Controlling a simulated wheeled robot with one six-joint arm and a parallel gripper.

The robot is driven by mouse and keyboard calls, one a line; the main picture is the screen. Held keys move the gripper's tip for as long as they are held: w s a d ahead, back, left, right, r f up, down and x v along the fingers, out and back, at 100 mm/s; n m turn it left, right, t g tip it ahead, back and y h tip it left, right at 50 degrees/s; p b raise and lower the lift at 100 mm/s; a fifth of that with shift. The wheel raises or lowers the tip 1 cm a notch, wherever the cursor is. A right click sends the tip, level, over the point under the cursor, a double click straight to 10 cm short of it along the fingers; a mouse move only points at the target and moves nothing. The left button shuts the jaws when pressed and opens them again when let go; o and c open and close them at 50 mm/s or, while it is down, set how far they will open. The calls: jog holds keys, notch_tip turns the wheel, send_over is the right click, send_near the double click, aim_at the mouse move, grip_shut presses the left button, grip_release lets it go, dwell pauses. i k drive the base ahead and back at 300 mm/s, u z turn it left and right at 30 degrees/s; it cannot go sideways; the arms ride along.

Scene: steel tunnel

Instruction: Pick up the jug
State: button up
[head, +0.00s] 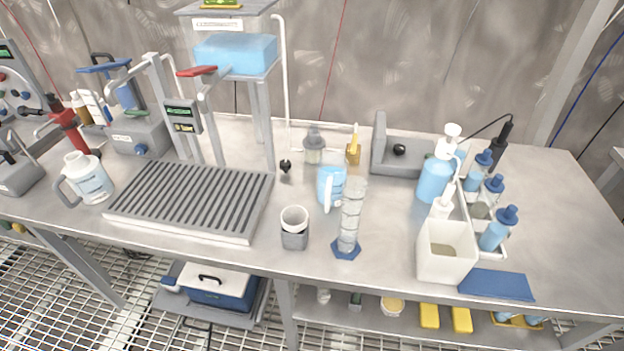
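A light blue jug (331,184) with a pale handle stands upright near the middle of the steel bench. The clear graduated cylinder (350,215) on a blue foot stands in front of it at its right and seems to overlap its edge. Two other vessels are jug-like. A white jug-shaped vessel (91,182) with a grey handle and a blue label stands at the left. My gripper is not in view.
A grey cup (294,228) stands left of the cylinder. A ribbed drain tray (190,200) fills the left centre. A white square container (445,253), a bottle rack (488,240) and a blue pad (497,284) crowd the right. Bare bench lies between cylinder and white container.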

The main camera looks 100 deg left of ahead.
aim_at(333, 168)
jog(key=u, duration=0.75)
jog(key=i, duration=0.25)
jog(key=u, duration=2.25)
